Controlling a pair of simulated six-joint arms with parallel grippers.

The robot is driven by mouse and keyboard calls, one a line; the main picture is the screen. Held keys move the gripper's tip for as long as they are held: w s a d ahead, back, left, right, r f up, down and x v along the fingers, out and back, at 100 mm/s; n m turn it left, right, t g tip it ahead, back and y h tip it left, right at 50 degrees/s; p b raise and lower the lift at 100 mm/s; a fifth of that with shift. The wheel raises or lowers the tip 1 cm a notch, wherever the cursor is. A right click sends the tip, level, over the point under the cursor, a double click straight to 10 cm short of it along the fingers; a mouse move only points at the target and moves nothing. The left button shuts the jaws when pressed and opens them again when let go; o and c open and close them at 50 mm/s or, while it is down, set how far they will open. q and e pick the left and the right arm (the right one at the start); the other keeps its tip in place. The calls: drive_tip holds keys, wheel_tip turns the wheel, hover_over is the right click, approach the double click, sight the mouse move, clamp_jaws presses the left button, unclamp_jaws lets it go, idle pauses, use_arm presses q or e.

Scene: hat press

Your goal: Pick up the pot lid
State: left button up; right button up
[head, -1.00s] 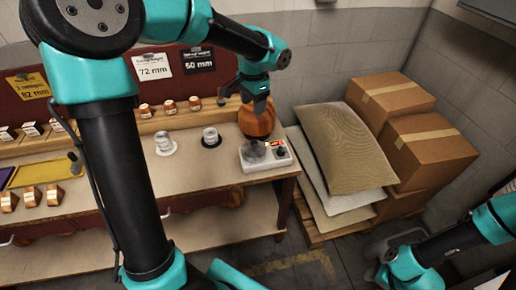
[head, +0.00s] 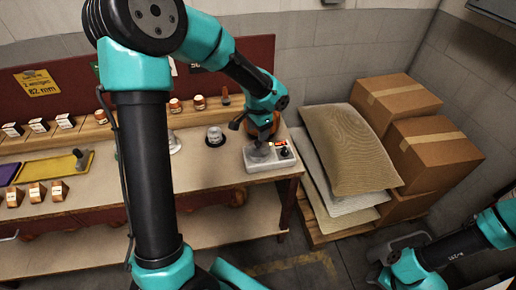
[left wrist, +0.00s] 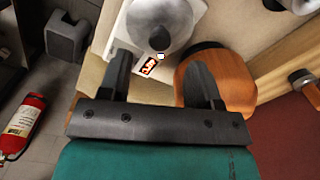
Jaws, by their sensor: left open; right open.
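A grey rounded metal piece, seemingly the pot with its lid (head: 258,151), stands on a white unit with small controls (head: 287,159) at the table's right end. In the left wrist view the grey metal (left wrist: 165,20) is at the top centre, with a small pale tip at its lower edge. I cannot clearly separate lid from pot. My left gripper (head: 254,122) is open just behind and above it. In the left wrist view the open jaws (left wrist: 160,68) point towards it, with nothing between them. My right gripper is out of view; only my right arm shows at lower right.
A dark round base with a metal piece (head: 215,137) is left of the unit. Cardboard boxes (head: 395,100) and sacks (head: 350,150) are on the right.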

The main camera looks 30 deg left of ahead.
sight(258, 146)
use_arm(q)
drive_tip(key=shift+f, duration=0.4)
drive_tip(key=shift+f, duration=2.6)
drive_tip(key=c, duration=1)
drive_tip(key=shift+c, duration=0.2)
